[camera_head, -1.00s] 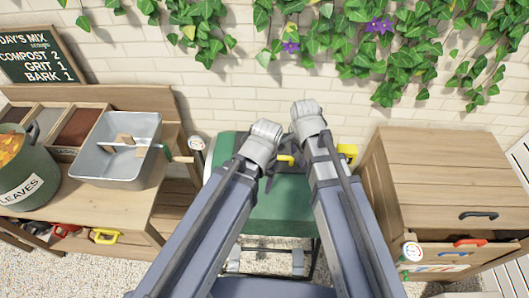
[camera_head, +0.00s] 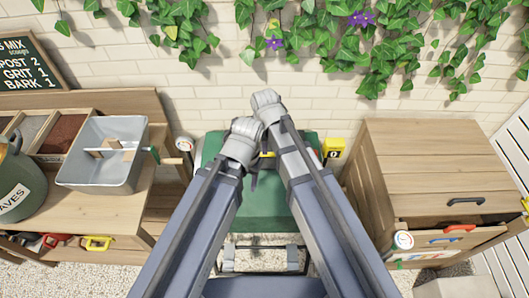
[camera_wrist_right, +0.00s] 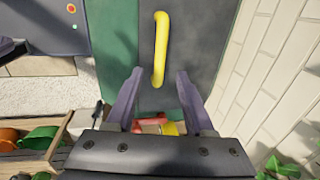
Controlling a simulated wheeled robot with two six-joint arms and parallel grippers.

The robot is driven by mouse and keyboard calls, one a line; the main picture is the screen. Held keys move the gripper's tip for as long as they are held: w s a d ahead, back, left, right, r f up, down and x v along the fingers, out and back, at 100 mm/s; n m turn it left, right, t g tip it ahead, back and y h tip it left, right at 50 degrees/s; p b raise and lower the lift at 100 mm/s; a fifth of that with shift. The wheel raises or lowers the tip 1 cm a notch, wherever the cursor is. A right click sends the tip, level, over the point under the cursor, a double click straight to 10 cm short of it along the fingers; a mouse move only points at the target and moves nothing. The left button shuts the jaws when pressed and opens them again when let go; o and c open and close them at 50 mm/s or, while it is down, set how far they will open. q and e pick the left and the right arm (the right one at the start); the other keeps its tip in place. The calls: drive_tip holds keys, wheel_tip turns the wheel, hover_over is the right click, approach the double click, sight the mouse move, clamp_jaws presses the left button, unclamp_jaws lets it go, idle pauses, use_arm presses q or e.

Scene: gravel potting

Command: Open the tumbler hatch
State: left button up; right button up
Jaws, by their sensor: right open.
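The green tumbler (camera_head: 300,215) stands against the brick wall in the head view, largely behind my two arms. In the right wrist view a dark grey hatch panel (camera_wrist_right: 205,45) on its green body (camera_wrist_right: 122,35) carries a yellow bar handle (camera_wrist_right: 160,45). My right gripper (camera_wrist_right: 160,72) is open, with its fingertips on either side of the handle's lower end. I cannot tell whether they touch it. The hatch appears closed. My left gripper is over the tumbler beside the right one; its wrist (camera_head: 240,142) hides its fingers in the head view.
A wooden bench at left holds a grey metal bin (camera_head: 103,175) and a green leaves pot (camera_head: 18,185). A wooden cabinet (camera_head: 440,165) with an open drawer stands at right. A yellow counter (camera_head: 334,149) is beside the tumbler. The brick wall is close behind.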

drive_tip(key=f+b, duration=0.3)
drive_tip(key=w+f+b, duration=0.1)
drive_tip(key=f+b, duration=0.2)
drive_tip(key=f, duration=0.1)
drive_tip(key=shift+w+f+b, duration=0.1)
drive_tip(key=shift+w+b, duration=0.1)
drive_tip(key=shift+b, duration=0.15)
clamp_jaws()
idle(1.1)
